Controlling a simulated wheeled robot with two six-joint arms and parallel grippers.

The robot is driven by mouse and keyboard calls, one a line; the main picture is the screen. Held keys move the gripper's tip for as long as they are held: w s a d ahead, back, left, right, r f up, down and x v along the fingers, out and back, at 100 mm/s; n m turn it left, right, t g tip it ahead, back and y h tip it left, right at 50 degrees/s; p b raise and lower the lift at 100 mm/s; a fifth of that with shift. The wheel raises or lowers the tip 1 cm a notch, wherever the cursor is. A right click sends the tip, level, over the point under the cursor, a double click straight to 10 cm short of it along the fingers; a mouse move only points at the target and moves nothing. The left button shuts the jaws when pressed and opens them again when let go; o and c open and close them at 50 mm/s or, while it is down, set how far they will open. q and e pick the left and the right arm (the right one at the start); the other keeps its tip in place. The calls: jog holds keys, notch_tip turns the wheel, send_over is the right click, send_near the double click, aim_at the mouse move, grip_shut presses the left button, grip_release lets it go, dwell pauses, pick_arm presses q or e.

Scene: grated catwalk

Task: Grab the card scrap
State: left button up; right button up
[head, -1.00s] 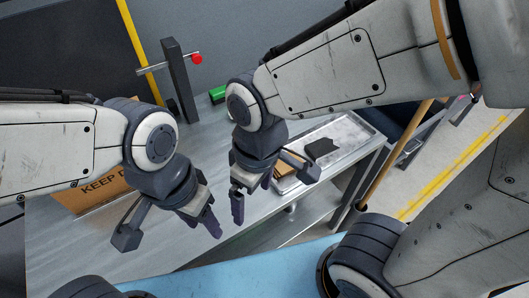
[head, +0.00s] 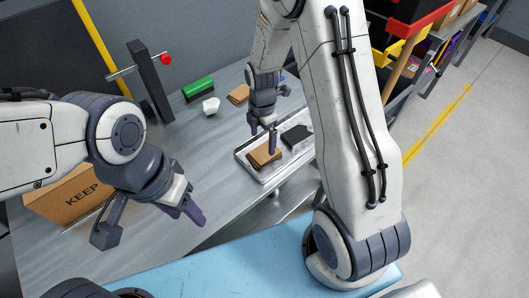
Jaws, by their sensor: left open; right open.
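A brown card piece (head: 262,156) lies in a shallow metal tray (head: 249,167) on the grey workbench. A second brown piece (head: 238,94) lies on the bench behind the tray. Which of these is the card scrap I cannot tell for sure. My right gripper (head: 271,138) is open and points down over the tray, its fingertips close above or at the brown piece there; contact is unclear. My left gripper (head: 190,207) is open and empty above the bench's front part, well left of the tray.
A dark flat piece (head: 297,136) lies in the tray beside the brown piece. A green block (head: 198,89) and a white object (head: 211,105) sit behind. A post with a red knob (head: 166,59) stands at the back. A cardboard box (head: 66,201) marked KEEP is at left.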

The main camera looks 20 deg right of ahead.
aim_at(263, 153)
jog(key=shift+f+p, duration=0.6)
jog(key=shift+f, duration=2.5)
jog(key=c, duration=1.3)
jog(key=shift+o, duration=0.2)
jog(key=shift+r, duration=0.1)
